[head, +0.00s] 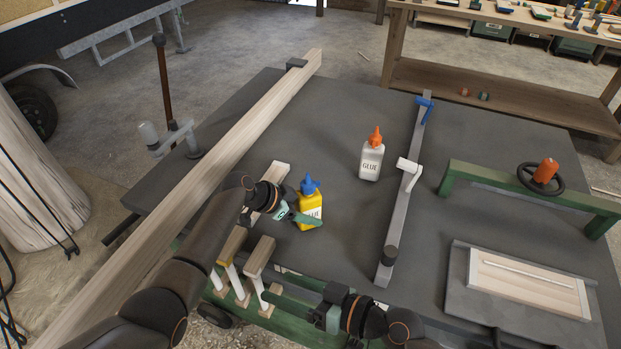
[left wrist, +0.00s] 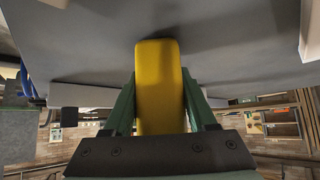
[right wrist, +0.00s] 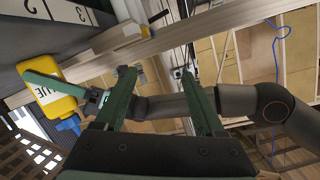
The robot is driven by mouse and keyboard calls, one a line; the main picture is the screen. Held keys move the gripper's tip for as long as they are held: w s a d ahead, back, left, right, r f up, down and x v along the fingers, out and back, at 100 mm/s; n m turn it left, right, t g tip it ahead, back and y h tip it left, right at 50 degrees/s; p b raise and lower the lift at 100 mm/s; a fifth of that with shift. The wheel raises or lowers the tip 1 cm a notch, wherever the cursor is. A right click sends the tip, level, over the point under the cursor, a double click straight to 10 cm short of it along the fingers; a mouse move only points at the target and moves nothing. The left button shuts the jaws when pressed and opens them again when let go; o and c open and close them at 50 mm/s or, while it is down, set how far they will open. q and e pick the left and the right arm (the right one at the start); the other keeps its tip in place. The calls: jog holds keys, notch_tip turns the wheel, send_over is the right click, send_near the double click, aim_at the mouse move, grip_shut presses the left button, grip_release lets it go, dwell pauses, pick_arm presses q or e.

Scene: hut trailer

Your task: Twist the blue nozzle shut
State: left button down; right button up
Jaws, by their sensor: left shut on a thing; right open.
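The yellow glue bottle (head: 312,210) stands upright on the dark table with its blue nozzle (head: 309,185) on top. My left gripper (head: 303,217) is shut around the bottle body, and the yellow body (left wrist: 158,85) fills the gap between its fingers in the left wrist view. My right gripper (head: 280,287) is open and empty at the table's front edge, below and apart from the bottle. In the right wrist view the bottle (right wrist: 55,97) and blue nozzle (right wrist: 69,124) lie left of the open fingers (right wrist: 156,75). I cannot tell how far the nozzle is turned.
A white glue bottle with an orange nozzle (head: 372,157) stands behind to the right. A grey bar clamp (head: 397,225) lies beyond it. A long wooden beam (head: 200,190) crosses the left side. Wooden blocks (head: 259,255) stand close to my right gripper. The table between bottle and clamp is clear.

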jog(key=w+d+r+m+t+h, duration=0.1)
jog(key=w+d+r+m+t, duration=0.25)
jog(key=w+r, duration=0.35)
jog(key=w+d+r+m+t+h, duration=0.15)
jog(key=w+d+r+t, duration=0.3)
jog(key=w, duration=0.45)
jog(key=w+a+n+g, duration=0.2)
jog(key=n, duration=0.1)
jog(key=w+a+n+g, duration=0.2)
jog(key=w, duration=0.1)
jog(key=w+a+f+n+g, duration=0.1)
jog(key=w+a+n+g, duration=0.1)
jog(key=n+g, duration=0.1)
jog(key=shift+w+a+n+y, duration=0.2)
jog(key=shift+a+n+y, duration=0.05)
jog(key=shift+n, duration=0.05)
jog(key=n+g, duration=0.1)
jog(key=g, duration=0.1)
jog(key=n+g+h, duration=0.6)
jog(key=h, duration=0.1)
send_near(310, 182)
jog(key=x, duration=0.9)
jog(key=shift+s+a+r, duration=0.1)
jog(key=shift+s+a, duration=0.05)
jog(key=shift+s, duration=0.1)
